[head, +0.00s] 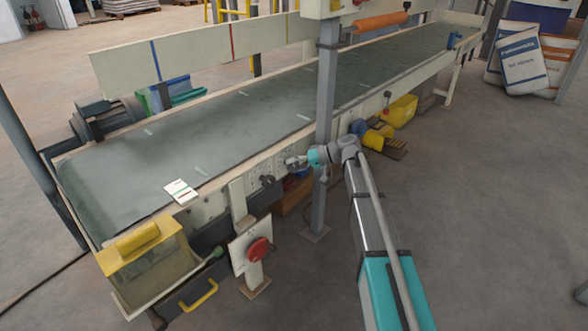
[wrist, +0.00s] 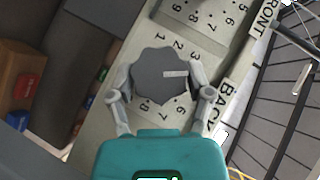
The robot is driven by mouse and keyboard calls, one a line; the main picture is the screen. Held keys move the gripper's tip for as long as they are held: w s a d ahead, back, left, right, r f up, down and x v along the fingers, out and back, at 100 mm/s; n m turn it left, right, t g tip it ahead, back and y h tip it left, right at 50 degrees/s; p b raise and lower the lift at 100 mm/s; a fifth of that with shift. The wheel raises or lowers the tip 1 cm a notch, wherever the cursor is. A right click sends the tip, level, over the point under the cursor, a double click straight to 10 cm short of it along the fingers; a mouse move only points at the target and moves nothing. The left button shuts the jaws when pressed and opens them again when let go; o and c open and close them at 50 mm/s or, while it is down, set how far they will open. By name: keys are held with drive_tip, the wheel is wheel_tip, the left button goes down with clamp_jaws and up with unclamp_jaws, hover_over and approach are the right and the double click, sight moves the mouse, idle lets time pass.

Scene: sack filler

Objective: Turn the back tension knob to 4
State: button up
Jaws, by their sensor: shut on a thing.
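The back tension knob (wrist: 150,82) is a dark grey scalloped disc in the wrist view, beside the label BACK (wrist: 219,106). Its pale pointer line (wrist: 175,73) points right. The printed numbers 1, 2 and 3 show above and right of it, and 6, 7 and 8 below. The numbers 4 and 5 are hidden at the right finger, where the pointer aims. My gripper (wrist: 160,79) is shut on the knob, one finger on each side. In the head view my gripper (head: 297,162) is at the conveyor's side panel, and the knob cannot be made out clearly.
A second numbered dial (wrist: 203,18) lies above, near the label FRONT (wrist: 266,18). The conveyor belt (head: 250,100) runs behind the panel. A grey post (head: 325,90) stands close to my gripper. A red button (head: 258,248) is at lower left. Open floor lies right.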

idle(0.4)
drive_tip(key=o, duration=1.1)
drive_tip(key=shift+o, duration=0.2)
drive_tip(key=shift+r+p, duration=0.1)
drive_tip(key=shift+p, duration=0.25)
